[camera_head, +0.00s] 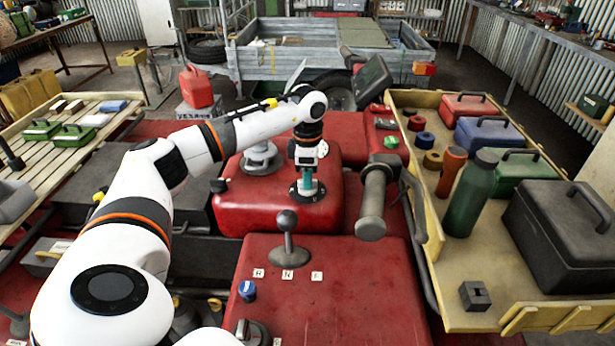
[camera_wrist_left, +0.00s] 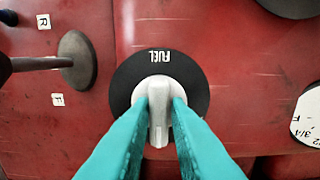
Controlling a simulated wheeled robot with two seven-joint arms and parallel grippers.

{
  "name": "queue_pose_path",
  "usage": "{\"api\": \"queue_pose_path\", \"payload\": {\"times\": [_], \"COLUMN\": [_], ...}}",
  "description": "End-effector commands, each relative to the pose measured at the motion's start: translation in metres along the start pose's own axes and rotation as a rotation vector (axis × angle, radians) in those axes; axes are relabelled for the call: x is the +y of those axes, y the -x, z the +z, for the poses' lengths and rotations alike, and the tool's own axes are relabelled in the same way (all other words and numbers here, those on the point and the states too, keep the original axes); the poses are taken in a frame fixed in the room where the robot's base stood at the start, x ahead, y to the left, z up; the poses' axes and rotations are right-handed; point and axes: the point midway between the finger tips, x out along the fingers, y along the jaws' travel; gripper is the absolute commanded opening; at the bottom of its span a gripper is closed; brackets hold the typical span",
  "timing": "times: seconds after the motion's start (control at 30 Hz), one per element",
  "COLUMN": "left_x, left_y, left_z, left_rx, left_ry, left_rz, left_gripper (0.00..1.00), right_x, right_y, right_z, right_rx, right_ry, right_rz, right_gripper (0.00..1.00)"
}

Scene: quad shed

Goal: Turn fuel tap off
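The fuel tap is a pale grey lever knob (camera_wrist_left: 158,119) on a round black plate (camera_wrist_left: 190,78) marked FUEL, set in red bodywork. In the left wrist view the lever points toward the bottom of the picture, away from the FUEL lettering. My left gripper (camera_head: 307,187) reaches down over the tap in the head view. Its two teal fingers (camera_wrist_left: 160,104) stand on either side of the lever, apart, with narrow gaps seeming to show beside it. The fingers hide the knob's lower sides. My right gripper is not in view.
A gear lever (camera_head: 287,238) with letter labels stands in front of the tap. A dark handlebar grip (camera_head: 371,205) is close on the right. A round gauge (camera_wrist_left: 307,117) lies right of the tap. A tray (camera_head: 436,288) with toolboxes and a green bottle (camera_head: 470,197) fills the right.

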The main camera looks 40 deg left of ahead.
Motion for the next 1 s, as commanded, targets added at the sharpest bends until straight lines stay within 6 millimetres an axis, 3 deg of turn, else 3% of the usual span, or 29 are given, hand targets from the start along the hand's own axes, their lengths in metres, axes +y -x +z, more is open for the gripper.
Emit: {"api": "queue_pose_path", "payload": {"times": [0.1, 0.47, 1.0], "left_x": [0.0, 0.0, -0.001], "left_y": [0.0, 0.005, 0.105], "left_z": [0.0, 0.0, -0.001], "left_rx": [0.0, 0.0, 0.003], "left_ry": [0.001, 0.0, 0.0], "left_rz": [0.0, 0.0, -0.002], "left_gripper": [0.34, 0.34, 0.34], "right_x": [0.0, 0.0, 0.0], "right_y": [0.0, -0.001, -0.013], "right_z": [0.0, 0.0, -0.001], "right_rx": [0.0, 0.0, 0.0], "right_ry": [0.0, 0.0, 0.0], "right_rz": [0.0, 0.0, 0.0], "right_gripper": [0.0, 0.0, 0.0]}}
